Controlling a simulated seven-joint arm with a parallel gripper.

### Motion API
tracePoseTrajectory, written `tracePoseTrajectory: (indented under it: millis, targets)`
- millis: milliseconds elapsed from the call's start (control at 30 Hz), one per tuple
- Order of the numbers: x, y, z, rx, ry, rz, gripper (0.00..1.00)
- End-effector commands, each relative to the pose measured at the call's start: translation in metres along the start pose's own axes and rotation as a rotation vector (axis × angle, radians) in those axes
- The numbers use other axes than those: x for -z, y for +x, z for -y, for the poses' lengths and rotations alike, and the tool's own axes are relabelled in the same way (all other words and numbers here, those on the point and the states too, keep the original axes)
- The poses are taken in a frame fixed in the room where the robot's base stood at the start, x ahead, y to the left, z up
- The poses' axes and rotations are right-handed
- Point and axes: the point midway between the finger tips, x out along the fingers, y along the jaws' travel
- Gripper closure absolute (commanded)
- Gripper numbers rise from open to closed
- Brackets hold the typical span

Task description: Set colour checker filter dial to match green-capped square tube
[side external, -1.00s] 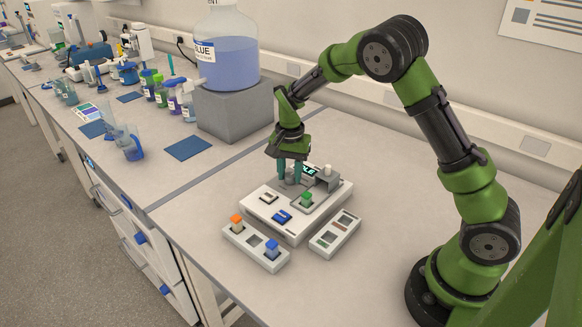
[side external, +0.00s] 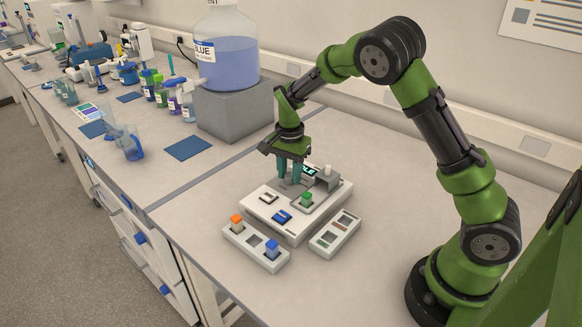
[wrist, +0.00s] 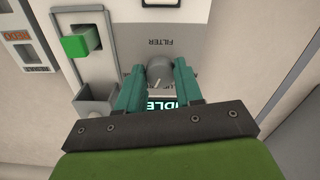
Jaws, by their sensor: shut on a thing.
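The colour checker (side external: 262,208) is a pale box on the bench. Its grey filter dial (wrist: 160,70) sits below the upside-down word FILTER in the wrist view, with a light pointer mark on it. My gripper (side external: 290,180) points down over the checker, and its teal fingers (wrist: 159,88) are shut on the dial from both sides. A display (wrist: 158,103) partly hidden by the fingers seems to read IDLE.
A rack (side external: 254,252) with an orange-capped and a blue-capped tube stands in front. Another small rack (side external: 335,234) without tubes stands at the right. The bench to the right is clear.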

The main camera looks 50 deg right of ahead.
Motion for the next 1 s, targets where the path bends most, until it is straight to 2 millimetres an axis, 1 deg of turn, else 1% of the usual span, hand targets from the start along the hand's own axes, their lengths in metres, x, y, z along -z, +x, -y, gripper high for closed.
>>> tracePoseTrajectory:
  millis: [33, 167, 200, 433, 567, 667, 767, 1000]
  targets:
    - [0.0, -0.002, 0.0, 0.002, 0.001, 0.0, 0.6]
    - [0.0, -0.001, 0.0, 0.002, 0.0, 0.0, 0.4]
    - [0.0, -0.001, 0.0, 0.001, 0.0, 0.0, 0.39]
    - [0.0, -0.001, 0.0, 0.001, -0.001, 0.0, 0.39]
    - [0.0, -0.008, 0.001, 0.002, -0.002, -0.001, 0.39]
    - [0.0, -0.023, 0.001, 0.005, -0.002, 0.0, 0.39]
    - [0.0, -0.045, 0.002, 0.007, -0.003, -0.001, 0.39]
    - [0.0, -0.105, 0.001, 0.007, -0.002, -0.001, 0.39]
